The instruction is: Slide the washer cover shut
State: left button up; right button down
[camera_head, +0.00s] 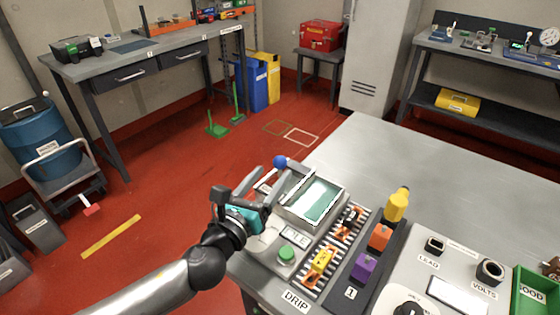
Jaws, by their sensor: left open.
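The washer (312,200) is a grey metal box with a teal area inside its raised frame, at the table's near left corner. Its cover is hard to tell apart from the frame, and I cannot tell how far it is open. A blue ball knob (280,162) stands at the washer's far left corner. My left gripper (272,192) is open at the washer's left side, just nearer than the knob. It holds nothing that I can see, and its body hides part of the washer's left side. My right gripper is out of view.
A green button (287,254) is in front of the washer. A striped drip rack (333,250) with a yellow block (321,262) lies to its right, then a strip with purple, orange and yellow blocks. A meter panel (440,285) and green bin (535,295) follow. The table's far part is clear.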

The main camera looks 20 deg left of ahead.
aim_at(277, 167)
pick_arm(q)
jog(key=shift+w+d, duration=0.2)
jog(key=shift+w, duration=1.2)
jog(key=shift+w+d, duration=0.2)
jog(key=shift+w, duration=1.15)
grip_shut()
